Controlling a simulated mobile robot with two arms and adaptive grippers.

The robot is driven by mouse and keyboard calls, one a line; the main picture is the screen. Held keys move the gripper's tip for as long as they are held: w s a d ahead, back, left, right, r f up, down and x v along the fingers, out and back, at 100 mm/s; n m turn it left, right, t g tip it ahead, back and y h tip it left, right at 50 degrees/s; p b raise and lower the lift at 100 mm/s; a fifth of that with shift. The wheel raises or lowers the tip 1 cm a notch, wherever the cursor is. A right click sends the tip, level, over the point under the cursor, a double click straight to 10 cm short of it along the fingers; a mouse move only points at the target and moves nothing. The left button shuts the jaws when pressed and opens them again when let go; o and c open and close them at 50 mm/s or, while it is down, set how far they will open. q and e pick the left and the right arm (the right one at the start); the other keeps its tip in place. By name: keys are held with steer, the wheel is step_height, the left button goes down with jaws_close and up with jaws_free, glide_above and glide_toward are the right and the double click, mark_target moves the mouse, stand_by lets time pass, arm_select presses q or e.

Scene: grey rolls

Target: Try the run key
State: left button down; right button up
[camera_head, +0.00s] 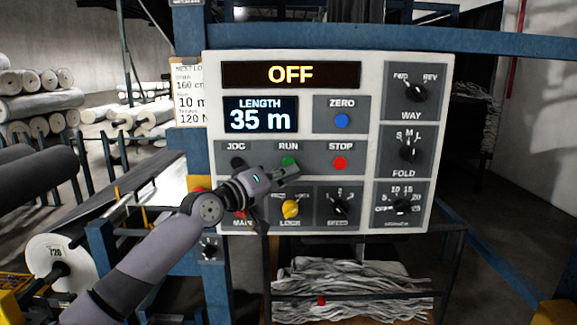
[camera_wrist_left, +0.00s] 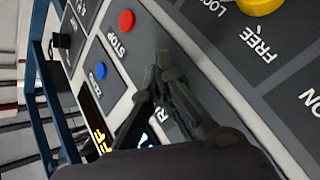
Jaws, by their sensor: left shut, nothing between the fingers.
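The control panel (camera_head: 363,135) is a pale box with dark key fields. Its upper display (camera_head: 290,74) reads OFF, and the length display (camera_head: 260,116) reads 35 m. The green RUN key (camera_head: 288,160) sits between the black JOG key (camera_head: 237,162) and the red STOP key (camera_head: 340,163). My left gripper (camera_head: 293,173) is shut and empty, its tips at the lower edge of the RUN key. In the left wrist view, the shut fingers (camera_wrist_left: 165,62) cover most of the green key. I cannot tell whether they touch it. My right gripper is out of view.
A blue ZERO key (camera_head: 342,121) is above STOP. The yellow LOCK knob (camera_head: 290,209) and black SPEED knob (camera_head: 341,207) are just below my gripper. Knobs for WAY (camera_head: 415,91) and FOLD (camera_head: 409,151) line the right. Folded grey cloth (camera_head: 345,290) lies under the panel.

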arm_select(q)
steer(key=shift+w+b, duration=0.3)
steer(key=shift+b, duration=0.15)
stand_by(0.3)
steer(key=shift+r, duration=0.15)
steer(key=shift+s+p, duration=0.3)
steer(key=shift+p, duration=0.4)
steer(key=shift+s+p, duration=0.55)
steer(key=s+p, duration=0.5)
steer(key=p, duration=0.2)
